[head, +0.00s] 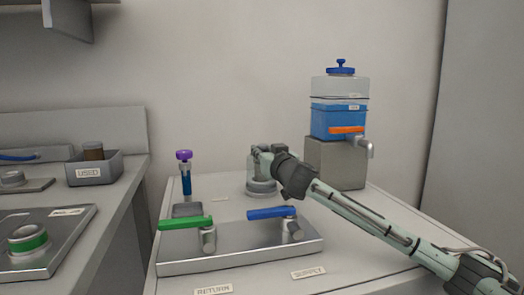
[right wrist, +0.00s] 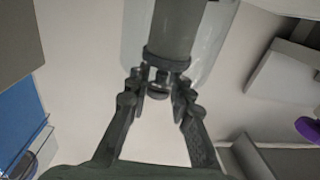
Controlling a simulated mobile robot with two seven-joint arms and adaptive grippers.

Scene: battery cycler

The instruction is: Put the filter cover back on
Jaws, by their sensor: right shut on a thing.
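The clear filter cover (right wrist: 215,45) fills the top middle of the right wrist view, around a grey filter cylinder (right wrist: 174,28). My right gripper (right wrist: 158,88) is shut on the small knob at the cover's end. In the head view my right gripper (head: 262,150) is over the round grey filter base (head: 262,188), at the back of the white bench. The cover shows faintly between gripper and base, partly hidden by the gripper. I cannot tell whether it is fully seated. My left gripper is not in view.
A blue-filled tank (head: 338,122) with an orange-handled tap stands on a grey block (head: 336,163) at right. In front are a green valve handle (head: 186,223) and a blue one (head: 271,213) on a metal tray (head: 240,250). A purple-topped blue tube (head: 186,180) stands left.

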